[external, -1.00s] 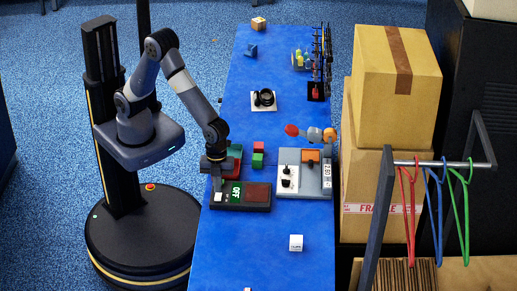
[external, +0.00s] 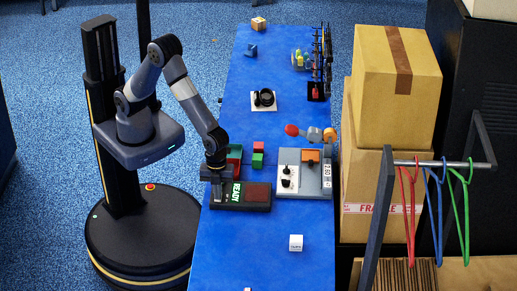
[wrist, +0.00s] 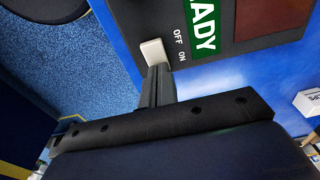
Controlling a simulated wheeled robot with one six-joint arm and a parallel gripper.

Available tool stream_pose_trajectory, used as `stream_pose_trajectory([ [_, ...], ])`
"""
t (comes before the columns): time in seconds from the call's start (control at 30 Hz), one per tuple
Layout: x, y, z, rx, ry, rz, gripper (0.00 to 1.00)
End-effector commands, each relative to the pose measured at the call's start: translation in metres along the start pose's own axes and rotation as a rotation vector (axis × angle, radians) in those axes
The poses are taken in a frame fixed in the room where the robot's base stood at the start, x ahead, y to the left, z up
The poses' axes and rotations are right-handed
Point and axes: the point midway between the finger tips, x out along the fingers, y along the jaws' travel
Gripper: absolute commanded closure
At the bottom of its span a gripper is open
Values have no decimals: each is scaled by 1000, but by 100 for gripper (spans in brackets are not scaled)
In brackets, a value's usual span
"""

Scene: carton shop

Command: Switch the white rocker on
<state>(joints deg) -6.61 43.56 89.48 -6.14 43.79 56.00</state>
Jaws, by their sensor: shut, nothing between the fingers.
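The white rocker (wrist: 153,51) sits on a dark switch box (wrist: 220,60), beside the OFF and ON labels in the wrist view. The box (external: 225,207) lies at the left edge of the blue table, and its green display (external: 236,194) reads READY. My gripper (external: 217,194) is over the box's left end and hides the rocker in the external view. In the wrist view my gripper (wrist: 157,72) is shut and empty, its fingertips at the rocker's ON side, seemingly touching it.
A grey panel (external: 319,180) with knobs and an orange switch stands right of the box. Red and green blocks (external: 257,160) lie behind it. A white cube (external: 296,242) sits in front, with bare blue table (external: 245,260) around it.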

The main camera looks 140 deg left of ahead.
Motion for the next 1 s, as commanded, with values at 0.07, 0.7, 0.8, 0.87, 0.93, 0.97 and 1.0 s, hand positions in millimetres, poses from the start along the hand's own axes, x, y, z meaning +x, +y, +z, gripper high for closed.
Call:
stream_pose_trajectory([
  [0.07,2,1,3,-1,-5,5,100],
  [0.7,-3,1,17,-1,-3,3,100],
  [0.8,-5,1,17,-1,-3,3,100],
  [0.87,-10,1,17,-1,-2,3,100],
  [0.93,-18,0,17,-1,-2,2,100],
  [0.97,-22,0,17,-1,-2,2,100],
  [1.0,-30,0,18,-1,-2,2,100],
])
